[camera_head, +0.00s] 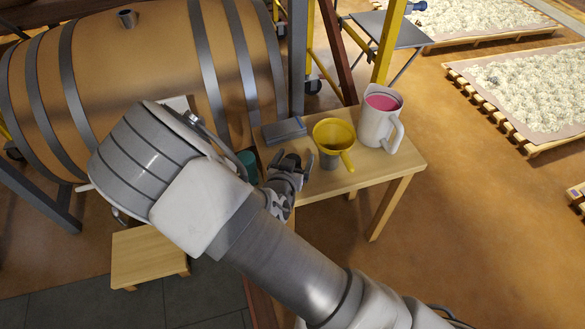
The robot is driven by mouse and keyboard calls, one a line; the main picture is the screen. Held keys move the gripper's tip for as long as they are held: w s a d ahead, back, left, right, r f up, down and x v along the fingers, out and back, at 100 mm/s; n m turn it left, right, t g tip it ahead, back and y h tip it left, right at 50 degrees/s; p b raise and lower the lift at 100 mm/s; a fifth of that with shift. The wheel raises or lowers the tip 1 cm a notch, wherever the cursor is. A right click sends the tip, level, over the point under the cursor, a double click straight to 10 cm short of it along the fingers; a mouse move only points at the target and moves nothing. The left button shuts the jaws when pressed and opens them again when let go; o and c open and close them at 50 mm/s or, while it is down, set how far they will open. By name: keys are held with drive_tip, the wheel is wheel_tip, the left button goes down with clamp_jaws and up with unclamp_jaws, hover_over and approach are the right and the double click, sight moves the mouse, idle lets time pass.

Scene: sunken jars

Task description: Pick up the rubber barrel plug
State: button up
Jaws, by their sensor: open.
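My gripper (292,162) is over the left part of a small wooden table (385,165), with its fingers apart. A dark rounded shape shows at its fingertips; I cannot tell whether it is the rubber barrel plug or part of the gripper. No other thing is clearly the plug. The large wooden barrel (150,70) with grey hoops lies on its side at the left. A short grey-brown cylinder (128,19) stands up from its top. My arm hides part of the barrel and the table's left end.
A yellow funnel (335,134) is on the table, with a grey cylindrical thing below it. A white jug (379,118) with pink contents stands right. A grey flat box (284,130) lies behind my gripper. A teal container (248,164) is partly hidden. A low wooden stool (150,257) stands below.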

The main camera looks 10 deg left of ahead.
clamp_jaws()
idle(0.3)
drive_tip(key=shift+r, duration=0.1)
